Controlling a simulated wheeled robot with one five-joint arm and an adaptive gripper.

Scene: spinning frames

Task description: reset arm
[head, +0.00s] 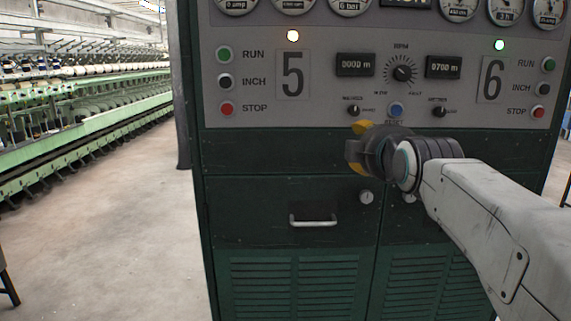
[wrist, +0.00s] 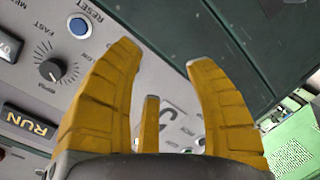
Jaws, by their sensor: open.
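My gripper (head: 357,147) is in front of the cabinet, just below the panel's lower controls in the head view. Its yellow fingers are spread with nothing between them, as the wrist view (wrist: 162,57) shows. My pale arm reaches in from the lower right. The blue RESET button (head: 396,110) is just above the gripper in the head view. It also shows at the upper left of the wrist view (wrist: 78,26), beside the left finger and apart from it.
The grey control panel (head: 330,108) has RUN, INCH and STOP buttons, an RPM knob (head: 402,73) and gauges. Below is the dark green cabinet (head: 270,185) with a handle (head: 313,221). Green spinning frames (head: 80,115) stand at the left beyond open floor (head: 110,230).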

